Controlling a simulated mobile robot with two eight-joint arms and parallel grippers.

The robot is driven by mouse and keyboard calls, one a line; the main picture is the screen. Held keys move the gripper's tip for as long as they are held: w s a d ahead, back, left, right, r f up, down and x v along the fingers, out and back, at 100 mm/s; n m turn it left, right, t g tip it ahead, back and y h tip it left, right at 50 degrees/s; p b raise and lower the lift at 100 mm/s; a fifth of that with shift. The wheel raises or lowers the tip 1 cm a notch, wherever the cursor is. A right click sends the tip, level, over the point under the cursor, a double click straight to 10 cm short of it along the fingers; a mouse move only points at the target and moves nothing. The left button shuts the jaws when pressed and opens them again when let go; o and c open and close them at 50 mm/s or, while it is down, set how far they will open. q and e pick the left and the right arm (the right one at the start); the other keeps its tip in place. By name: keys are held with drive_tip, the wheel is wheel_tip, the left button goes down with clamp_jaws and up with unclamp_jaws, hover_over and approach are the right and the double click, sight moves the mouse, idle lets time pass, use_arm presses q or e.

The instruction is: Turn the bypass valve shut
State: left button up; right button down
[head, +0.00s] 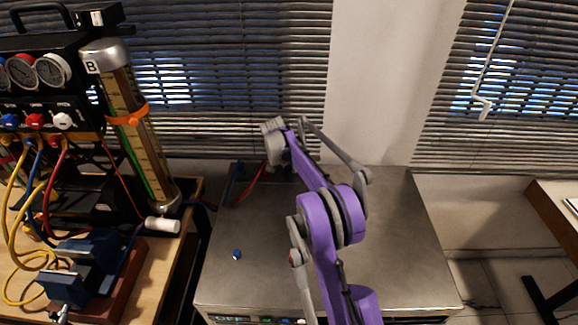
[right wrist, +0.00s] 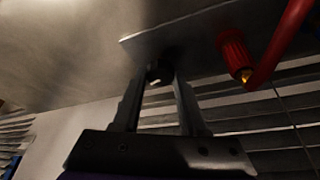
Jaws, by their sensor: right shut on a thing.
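My right gripper (right wrist: 158,84) is shut on a small dark round part, which I take to be the bypass valve (right wrist: 158,72), at the edge of a grey metal panel (right wrist: 190,45) in the right wrist view. The part is in shadow, and its turn angle cannot be told. In the head view my purple right arm reaches over the metal cabinet (head: 260,225) to its back edge; the arm hides the valve and the fingertips. My left gripper is not in view.
A red fitting (right wrist: 235,55) with a brass tip and a red hose (right wrist: 283,45) are close to the right of the gripper. A small blue piece (head: 236,254) lies on the cabinet top. The gauge rig (head: 40,110) and a blue vise (head: 85,265) stand at left.

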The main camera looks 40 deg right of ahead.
drive_tip(key=shift+w+m+g+p, duration=0.1)
drive_tip(key=shift+m+g+p, duration=0.45)
drive_tip(key=shift+m, duration=1.15)
drive_tip(key=shift+c, duration=2.2)
unclamp_jaws()
drive_tip(key=shift+a+r, duration=0.1)
drive_tip(key=v, duration=1)
drive_tip(key=shift+a+r, duration=0.25)
drive_tip(key=shift+r, duration=0.05)
drive_tip(key=shift+w, duration=0.1)
